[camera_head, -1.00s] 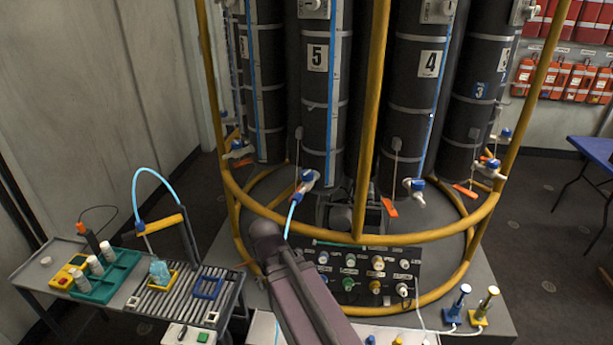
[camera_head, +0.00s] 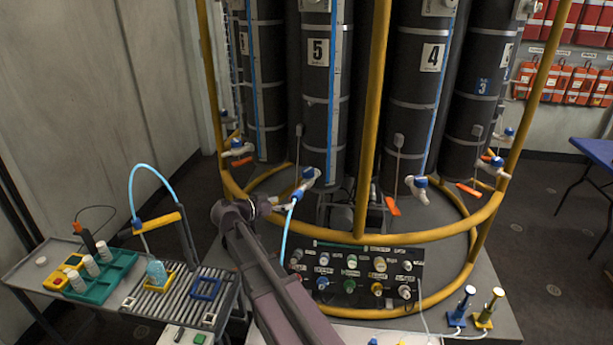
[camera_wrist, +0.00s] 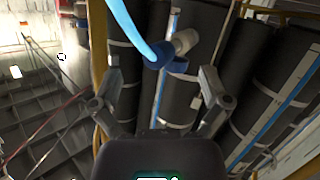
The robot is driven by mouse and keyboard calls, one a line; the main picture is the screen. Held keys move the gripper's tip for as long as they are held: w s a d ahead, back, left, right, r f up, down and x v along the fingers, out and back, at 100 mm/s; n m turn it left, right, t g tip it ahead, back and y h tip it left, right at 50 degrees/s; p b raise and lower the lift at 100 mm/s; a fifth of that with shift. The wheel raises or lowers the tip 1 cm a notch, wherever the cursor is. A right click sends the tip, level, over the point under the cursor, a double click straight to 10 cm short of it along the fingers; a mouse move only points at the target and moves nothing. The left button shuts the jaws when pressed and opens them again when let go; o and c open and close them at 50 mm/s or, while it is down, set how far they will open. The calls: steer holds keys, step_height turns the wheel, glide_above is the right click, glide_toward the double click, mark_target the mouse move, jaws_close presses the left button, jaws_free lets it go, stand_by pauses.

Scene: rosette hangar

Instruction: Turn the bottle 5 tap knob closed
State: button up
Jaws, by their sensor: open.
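Bottle 5 (camera_head: 318,120) is a tall dark cylinder with a white "5" label and a blue stripe, behind the yellow frame. Its tap (camera_head: 308,175) sticks out low on the front, pale with blue parts, and a light blue hose (camera_head: 287,230) hangs from it. My gripper (camera_head: 278,204) is just left of and below the tap in the head view. In the wrist view, my gripper (camera_wrist: 162,76) is open, its two fingers wide apart. The tap (camera_wrist: 178,48) shows between and beyond the fingertips, apart from them. The knob's exact angle is hard to tell.
The yellow ring rail (camera_head: 400,240) and upright post (camera_head: 374,110) stand close by. A valve panel (camera_head: 355,275) sits below. Bottle 4 (camera_head: 425,110) with its own tap is to the right. A side table (camera_head: 55,258) with trays and a roller rack is at the left.

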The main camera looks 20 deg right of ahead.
mark_target(303, 174)
steer(key=w+r+m+h, duration=0.1)
steer(key=r, duration=0.1)
steer(key=w+a+r+m+t+h, duration=0.1)
steer(key=w+r, duration=0.1)
steer(key=shift+w+a+h, duration=0.15)
steer(key=shift+w+h, duration=0.1)
steer(key=shift+h, duration=0.05)
steer(key=x, duration=1.3)
steer(key=shift+w+d+f, duration=0.1)
steer(key=shift+w+d, duration=0.15)
steer(key=shift+d, duration=0.1)
